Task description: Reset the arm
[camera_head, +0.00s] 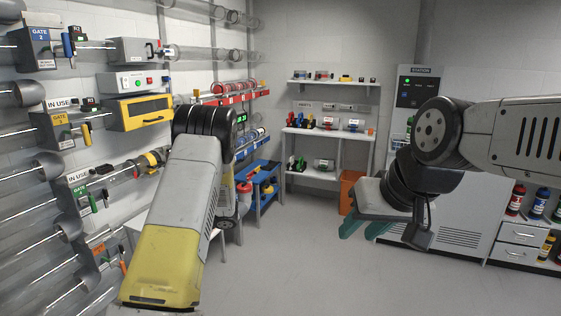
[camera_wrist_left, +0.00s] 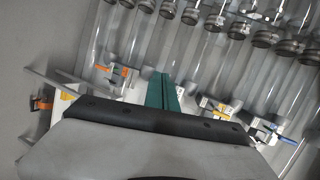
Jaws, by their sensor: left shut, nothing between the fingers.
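My right gripper (camera_head: 362,230) shows in the head view at the right of centre, with its two green fingers pointing down and apart. Nothing is visible between them. My right arm comes in from the right edge. My left arm (camera_head: 180,235), with a yellow panel, rises from the bottom left of centre in the head view; its gripper is hidden there. In the left wrist view my left gripper (camera_wrist_left: 161,91) shows its green fingers together, with nothing held. Clear tubes (camera_wrist_left: 190,60) with metal collars lie behind the fingers; I cannot tell whether they touch.
The left wall carries gate units (camera_head: 40,48), clear pipes and a yellow-fronted box (camera_head: 144,112). Shelves (camera_head: 330,135) stand at the back, with an orange bin (camera_head: 350,190) nearby. A grey station cabinet (camera_head: 416,90) stands behind my right arm. The middle floor (camera_head: 300,265) is clear.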

